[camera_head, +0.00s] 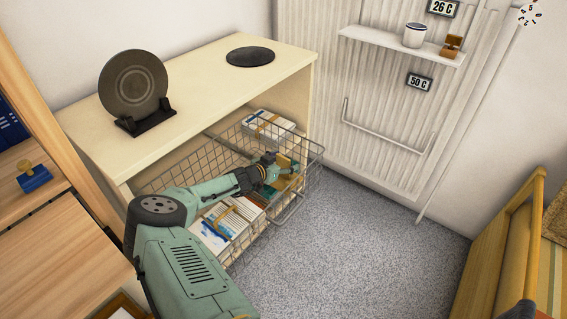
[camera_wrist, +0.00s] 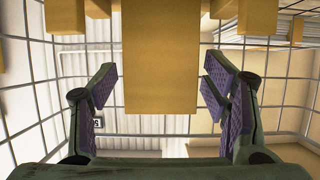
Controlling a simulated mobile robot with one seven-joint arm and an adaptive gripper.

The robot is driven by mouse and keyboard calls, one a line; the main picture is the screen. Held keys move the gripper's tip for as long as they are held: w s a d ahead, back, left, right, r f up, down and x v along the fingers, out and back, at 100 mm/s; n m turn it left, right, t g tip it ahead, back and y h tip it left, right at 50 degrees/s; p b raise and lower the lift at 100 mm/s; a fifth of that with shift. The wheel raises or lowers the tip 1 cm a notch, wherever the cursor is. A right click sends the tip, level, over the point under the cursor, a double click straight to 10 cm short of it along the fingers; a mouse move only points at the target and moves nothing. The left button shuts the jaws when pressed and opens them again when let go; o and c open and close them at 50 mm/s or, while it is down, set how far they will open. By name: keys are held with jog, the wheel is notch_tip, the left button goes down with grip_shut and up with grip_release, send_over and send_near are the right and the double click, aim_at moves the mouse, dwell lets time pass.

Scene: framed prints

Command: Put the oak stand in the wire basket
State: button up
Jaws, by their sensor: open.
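The oak stand (camera_head: 289,183), a golden-yellow wooden piece, is inside the wire basket (camera_head: 309,172) at its right end, partly hidden by my gripper (camera_head: 276,168). In the wrist view the stand (camera_wrist: 160,70) shows as a broad upright block with side pieces at the top. My gripper (camera_wrist: 160,92) is open, with one purple-padded finger on each side of the block and visible gaps between. The basket's wire grid (camera_wrist: 285,90) fills the wrist view behind. Whether the stand rests on the basket's floor cannot be told.
Bundled prints (camera_head: 228,222) and another tied stack (camera_head: 268,126) lie in the basket. A cream cabinet (camera_head: 200,68) carries a dark plate on a black stand (camera_head: 146,118) and a black disc (camera_head: 250,56). A brown stand (camera_head: 452,45) and white mug (camera_head: 415,35) are on the radiator shelf.

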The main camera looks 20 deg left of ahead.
jog(key=v, duration=0.7)
jog(key=shift+s, duration=0.15)
jog(key=shift+a+r, duration=0.1)
dwell(0.5)
jog(key=shift+c, duration=0.3)
